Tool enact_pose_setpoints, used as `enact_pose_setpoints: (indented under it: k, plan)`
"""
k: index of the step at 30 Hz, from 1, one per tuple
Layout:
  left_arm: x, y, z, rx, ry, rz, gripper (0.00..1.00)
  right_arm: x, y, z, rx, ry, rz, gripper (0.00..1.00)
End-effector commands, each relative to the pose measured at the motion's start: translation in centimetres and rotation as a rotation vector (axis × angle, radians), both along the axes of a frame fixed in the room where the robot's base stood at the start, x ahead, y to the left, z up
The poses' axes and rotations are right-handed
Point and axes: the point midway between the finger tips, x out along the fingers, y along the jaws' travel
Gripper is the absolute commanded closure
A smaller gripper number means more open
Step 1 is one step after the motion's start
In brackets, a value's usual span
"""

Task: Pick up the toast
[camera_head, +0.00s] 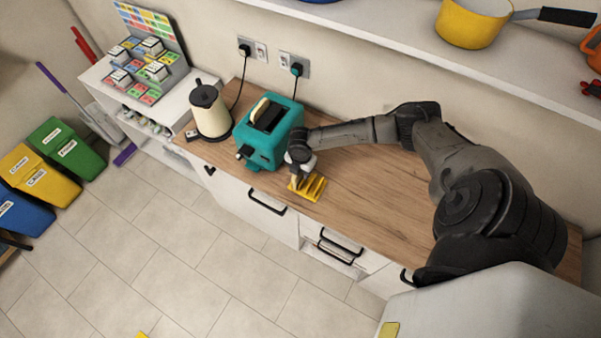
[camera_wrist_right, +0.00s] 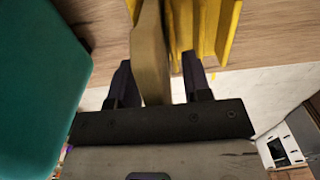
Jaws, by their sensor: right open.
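A slice of toast (camera_wrist_right: 150,55) stands on edge between the fingers of my right gripper (camera_wrist_right: 160,82) in the right wrist view, beside the ridges of the yellow toast rack (camera_wrist_right: 212,25). The gripper is open, with some space between the slice and the right-hand finger. In the head view my right gripper (camera_head: 297,168) reaches down at the yellow rack (camera_head: 314,187) near the front edge of the worktop; the toast there is mostly hidden by the gripper. Another light slice (camera_head: 260,110) sticks up from the teal toaster (camera_head: 283,135). My left gripper is not visible.
The teal toaster stands close left of my right gripper and fills the left side of the wrist view (camera_wrist_right: 35,80). A cream kettle (camera_head: 211,115) stands further left. The wooden worktop (camera_head: 375,190) is clear to the right. A shelf with a yellow pan (camera_head: 470,25) runs above.

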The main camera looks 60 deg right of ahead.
Motion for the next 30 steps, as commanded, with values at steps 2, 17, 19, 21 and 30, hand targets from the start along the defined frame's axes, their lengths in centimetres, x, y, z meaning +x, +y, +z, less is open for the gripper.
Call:
enact_pose_setpoints:
  k: [2, 17, 19, 21, 30]
  plan:
    - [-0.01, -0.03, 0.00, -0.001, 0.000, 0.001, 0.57, -0.01, 0.00, 0.00, 0.000, 0.000, 0.000, 0.55]
    - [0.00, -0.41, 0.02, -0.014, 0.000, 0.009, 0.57, 0.00, 0.00, 0.04, 0.000, 0.000, 0.000, 0.96]
    - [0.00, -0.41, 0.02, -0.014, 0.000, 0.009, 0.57, 0.00, -0.01, 0.04, 0.000, 0.000, 0.000, 1.00]
    - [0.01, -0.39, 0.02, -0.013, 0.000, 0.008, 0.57, 0.01, -0.01, 0.05, 0.000, 0.000, 0.000, 1.00]
    - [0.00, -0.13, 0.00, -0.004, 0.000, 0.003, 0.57, 0.04, -0.05, 0.71, 0.000, -0.001, 0.001, 1.00]
